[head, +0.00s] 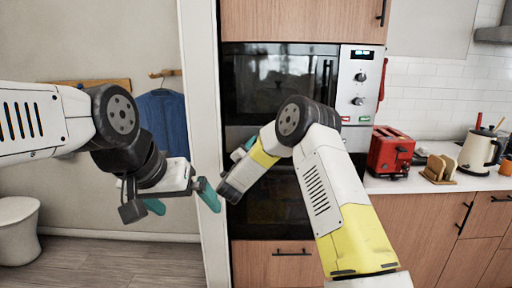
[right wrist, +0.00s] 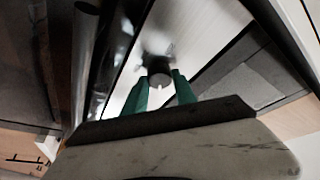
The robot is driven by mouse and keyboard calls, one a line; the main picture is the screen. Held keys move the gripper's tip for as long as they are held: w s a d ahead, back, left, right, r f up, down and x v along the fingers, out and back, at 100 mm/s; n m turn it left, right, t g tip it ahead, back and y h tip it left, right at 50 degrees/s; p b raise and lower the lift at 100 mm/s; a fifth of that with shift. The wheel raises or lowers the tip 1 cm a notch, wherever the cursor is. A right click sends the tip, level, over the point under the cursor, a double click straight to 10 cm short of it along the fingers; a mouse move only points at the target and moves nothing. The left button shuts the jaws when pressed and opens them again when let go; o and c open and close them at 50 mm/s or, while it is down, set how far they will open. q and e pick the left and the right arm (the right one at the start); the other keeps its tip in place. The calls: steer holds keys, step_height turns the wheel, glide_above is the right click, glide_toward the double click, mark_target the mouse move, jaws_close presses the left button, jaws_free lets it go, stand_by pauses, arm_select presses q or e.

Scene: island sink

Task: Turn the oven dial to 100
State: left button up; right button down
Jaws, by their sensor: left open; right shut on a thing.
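The oven's steel control panel (head: 373,90) has a lit blue display (head: 376,55) and two visible dials, an upper one (head: 360,77) and a lower one (head: 358,101). The display and dial markings are too small to read. In the right wrist view, my right gripper (right wrist: 161,90) has its green fingers closed on either side of a dark round dial (right wrist: 160,68) on a steel panel. My left gripper (head: 182,198) is open and empty, left of the oven in front of the white wall edge.
A dark glass oven door (head: 270,82) with a vertical handle is left of the panel. A red toaster (head: 390,152), toast rack (head: 440,168) and kettle (head: 478,150) stand on the counter to the right. A white stool (head: 17,230) stands at far left.

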steer(key=c, duration=1)
jaws_free()
steer(key=v, duration=0.8)
